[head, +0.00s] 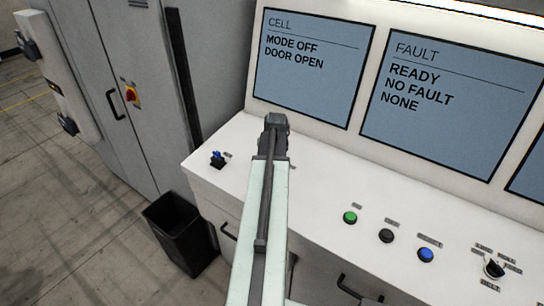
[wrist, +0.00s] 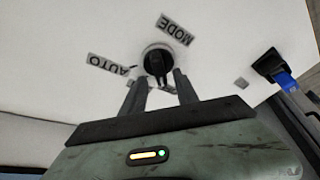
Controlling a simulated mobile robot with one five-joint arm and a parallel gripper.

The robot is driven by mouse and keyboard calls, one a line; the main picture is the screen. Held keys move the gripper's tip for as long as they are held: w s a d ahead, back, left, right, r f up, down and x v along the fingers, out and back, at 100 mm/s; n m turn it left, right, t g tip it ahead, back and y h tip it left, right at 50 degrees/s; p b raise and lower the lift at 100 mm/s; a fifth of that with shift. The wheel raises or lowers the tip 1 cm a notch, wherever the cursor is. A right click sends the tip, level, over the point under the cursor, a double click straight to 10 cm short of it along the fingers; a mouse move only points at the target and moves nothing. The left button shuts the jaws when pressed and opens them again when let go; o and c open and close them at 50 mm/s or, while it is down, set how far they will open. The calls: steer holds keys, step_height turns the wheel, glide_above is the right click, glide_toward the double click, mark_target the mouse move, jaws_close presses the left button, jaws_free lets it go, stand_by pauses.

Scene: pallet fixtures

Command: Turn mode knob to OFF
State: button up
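The black mode knob (wrist: 157,62) sits on the white console top in the wrist view, beside a MODE label (wrist: 175,29) and an AUTO label (wrist: 107,65). My gripper (wrist: 161,80) is open, its two dark fingers apart with tips just at the near side of the knob. I cannot tell whether they touch it. In the head view the knob is hidden behind my arm and gripper (head: 273,140). The CELL screen (head: 311,65) reads MODE OFF and DOOR OPEN.
A blue key switch (wrist: 282,76) stands to the right in the wrist view; in the head view it is at left (head: 217,159). Green (head: 350,217), black (head: 386,236) and blue (head: 426,255) buttons and another selector (head: 494,268) lie right. The FAULT screen (head: 437,90) reads READY.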

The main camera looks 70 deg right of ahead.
steer(key=p+v, duration=0.7)
steer(key=v, duration=0.1)
steer(key=shift+f, duration=0.1)
